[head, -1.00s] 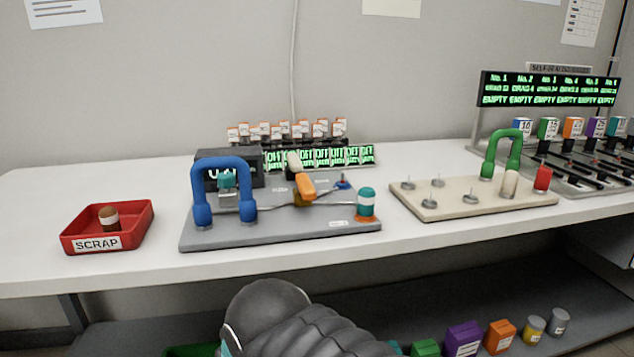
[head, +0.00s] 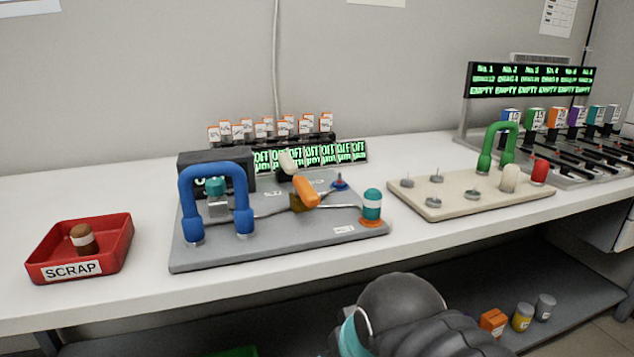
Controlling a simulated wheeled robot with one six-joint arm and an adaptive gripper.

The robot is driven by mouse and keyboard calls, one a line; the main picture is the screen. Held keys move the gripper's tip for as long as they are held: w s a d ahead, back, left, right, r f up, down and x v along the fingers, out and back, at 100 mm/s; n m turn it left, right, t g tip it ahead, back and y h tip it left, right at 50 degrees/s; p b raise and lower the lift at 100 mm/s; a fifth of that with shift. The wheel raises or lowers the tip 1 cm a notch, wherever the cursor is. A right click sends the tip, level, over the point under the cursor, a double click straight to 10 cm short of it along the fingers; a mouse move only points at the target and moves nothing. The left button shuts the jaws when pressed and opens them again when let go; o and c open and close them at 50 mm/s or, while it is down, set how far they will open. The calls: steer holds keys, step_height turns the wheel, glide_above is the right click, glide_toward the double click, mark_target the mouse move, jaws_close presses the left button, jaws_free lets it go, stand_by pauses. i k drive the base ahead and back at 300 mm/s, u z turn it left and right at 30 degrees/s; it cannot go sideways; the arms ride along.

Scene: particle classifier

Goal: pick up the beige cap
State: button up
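A beige, rounded cap-like piece (head: 509,178) stands upright on the beige board (head: 440,206), at its right end between the green handle and the red piece. Another pale beige piece (head: 288,163) sits tilted at the back of the grey board (head: 280,252), behind the orange lever. I cannot tell for sure which of the two is the beige cap. Only a dark rounded part of my arm with a teal band shows at the bottom; my gripper is out of view.
A green handle (head: 497,147), a red piece (head: 539,171) and several metal pegs share the beige board. A blue handle (head: 215,180), orange lever (head: 304,191) and teal-and-white piece (head: 371,205) are on the grey board. A red scrap tray (head: 113,250) holds a brown-and-white piece.

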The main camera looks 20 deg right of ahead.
mark_target(510, 172)
steer(key=z, duration=1.45)
